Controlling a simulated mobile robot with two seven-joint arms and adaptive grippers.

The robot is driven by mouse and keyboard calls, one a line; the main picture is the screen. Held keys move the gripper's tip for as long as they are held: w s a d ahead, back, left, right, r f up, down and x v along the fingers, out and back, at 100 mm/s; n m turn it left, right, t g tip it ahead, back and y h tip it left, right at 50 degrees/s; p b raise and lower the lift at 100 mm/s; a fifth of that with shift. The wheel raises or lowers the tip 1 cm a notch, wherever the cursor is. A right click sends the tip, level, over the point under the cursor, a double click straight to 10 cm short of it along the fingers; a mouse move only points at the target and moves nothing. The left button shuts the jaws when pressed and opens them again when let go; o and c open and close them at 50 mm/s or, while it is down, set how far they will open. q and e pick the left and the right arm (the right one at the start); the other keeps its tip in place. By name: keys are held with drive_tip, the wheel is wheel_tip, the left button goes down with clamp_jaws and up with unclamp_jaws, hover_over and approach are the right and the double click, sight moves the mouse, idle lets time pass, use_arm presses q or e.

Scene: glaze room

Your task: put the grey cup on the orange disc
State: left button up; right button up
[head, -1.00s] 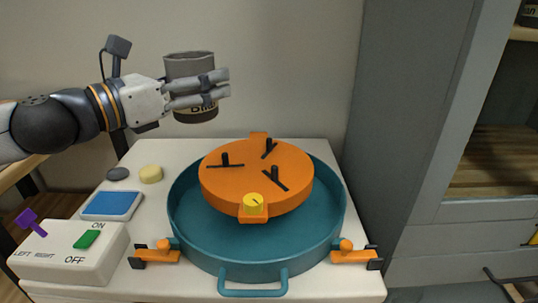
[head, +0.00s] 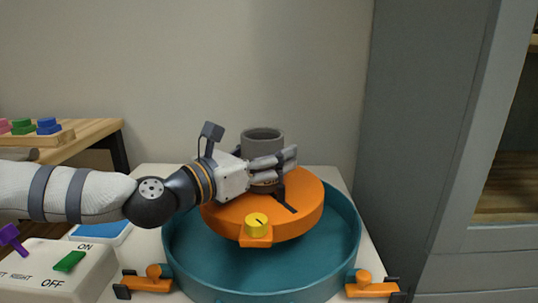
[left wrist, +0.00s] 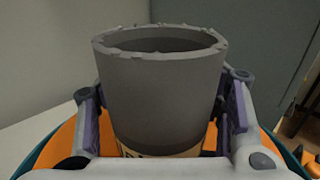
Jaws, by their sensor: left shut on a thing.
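The grey cup (head: 262,142), with a rough rim and a lettered band low on its side, is upright over the back-middle of the orange disc (head: 310,205). My left gripper (head: 280,164) is shut around the cup's sides. In the left wrist view the cup (left wrist: 160,95) stands between the two fingers, with the disc (left wrist: 60,147) behind and below. The cup's base is hidden by the fingers, so I cannot tell whether it touches the disc. My right gripper is not in view.
The disc sits in a teal basin (head: 190,250) with orange clamps (head: 150,284) at its front. A yellow knob (head: 256,224) is on the disc's front. A white control box (head: 90,280) with a green switch is at front left. A grey cabinet (head: 425,130) stands right.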

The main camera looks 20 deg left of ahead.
use_arm(q)
drive_tip(key=o, duration=1.4)
drive_tip(key=shift+f, duration=0.1)
drive_tip(key=shift+c, duration=0.2)
drive_tip(key=shift+r, duration=0.2)
drive_tip(key=p+v, duration=0.1)
drive_tip(key=v, duration=1)
drive_tip(key=shift+s+a+f, duration=0.1)
drive_tip(key=shift+s+a, duration=0.15)
drive_tip(key=shift+s, duration=0.2)
